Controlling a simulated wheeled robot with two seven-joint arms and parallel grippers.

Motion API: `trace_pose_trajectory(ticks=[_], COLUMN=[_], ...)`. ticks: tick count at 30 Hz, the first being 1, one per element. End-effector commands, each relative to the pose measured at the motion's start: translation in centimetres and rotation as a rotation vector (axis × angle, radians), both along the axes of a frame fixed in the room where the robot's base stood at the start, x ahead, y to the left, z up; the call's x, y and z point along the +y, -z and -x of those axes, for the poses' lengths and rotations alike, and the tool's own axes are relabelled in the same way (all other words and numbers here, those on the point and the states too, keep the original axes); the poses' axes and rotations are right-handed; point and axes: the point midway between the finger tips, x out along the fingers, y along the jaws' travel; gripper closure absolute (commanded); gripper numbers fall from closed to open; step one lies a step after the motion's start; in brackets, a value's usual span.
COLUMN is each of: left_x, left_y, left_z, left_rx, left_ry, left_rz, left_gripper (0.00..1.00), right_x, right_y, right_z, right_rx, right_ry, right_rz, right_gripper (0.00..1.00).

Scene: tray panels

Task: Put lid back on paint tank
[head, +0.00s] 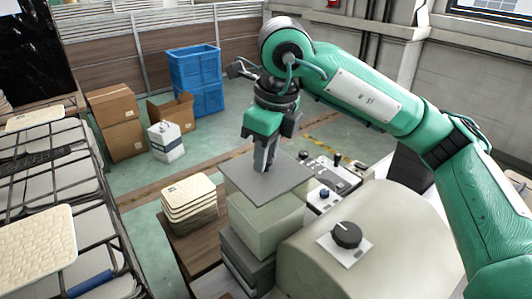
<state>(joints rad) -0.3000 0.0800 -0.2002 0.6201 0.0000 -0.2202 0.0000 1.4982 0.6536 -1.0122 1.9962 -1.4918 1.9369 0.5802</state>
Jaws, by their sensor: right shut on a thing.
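A flat grey square lid (240,184) lies over the top of the pale paint tank (265,232), roughly level. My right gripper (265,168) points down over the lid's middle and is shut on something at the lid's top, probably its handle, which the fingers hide. I cannot tell whether the lid rests on the tank's rim or hangs slightly above it. The tank's opening is covered from view. My left gripper is out of view.
A stack of cream panels (190,205) stands on a wooden table left of the tank. A rounded beige machine housing (375,245) with a black knob (346,235) is close at right. A rack with panels (35,240) fills the left. Boxes and blue crates (196,75) stand behind.

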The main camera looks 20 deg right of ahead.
Motion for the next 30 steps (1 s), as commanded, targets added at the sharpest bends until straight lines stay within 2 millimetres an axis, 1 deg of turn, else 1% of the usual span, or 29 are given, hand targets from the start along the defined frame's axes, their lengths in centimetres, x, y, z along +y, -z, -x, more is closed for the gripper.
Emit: trace_pose_trajectory(ticks=[12,13,16,17,22,23,24,26,30], left_x=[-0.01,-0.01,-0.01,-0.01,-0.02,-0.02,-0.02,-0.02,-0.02], left_y=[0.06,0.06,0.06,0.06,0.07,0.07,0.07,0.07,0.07], left_z=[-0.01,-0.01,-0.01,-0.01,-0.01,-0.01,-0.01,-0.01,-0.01], left_rx=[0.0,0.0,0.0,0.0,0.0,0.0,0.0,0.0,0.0], left_ry=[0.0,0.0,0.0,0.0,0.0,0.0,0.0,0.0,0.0], left_rz=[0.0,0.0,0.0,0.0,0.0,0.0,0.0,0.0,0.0], left_gripper=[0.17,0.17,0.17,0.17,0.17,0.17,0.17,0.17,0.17], right_x=[-0.01,-0.01,-0.01,-0.01,-0.01,-0.01,-0.01,-0.01,-0.01], right_y=[-0.02,-0.02,-0.02,-0.02,-0.01,0.01,0.01,0.01,0.01], right_z=[0.0,0.0,0.0,0.0,-0.01,0.0,0.0,0.0,0.0], right_rx=[0.0,0.0,0.0,-0.001,0.0,0.0,0.0,0.0,0.0], right_ry=[0.0,0.0,0.0,0.0,0.0,0.0,0.0,0.0,0.0], right_rz=[0.0,0.0,0.0,0.001,0.0,0.0,0.0,0.0,0.0], right_gripper=[0.98,0.7,0.5,0.49,0.49,0.47,0.39,0.27,0.27])
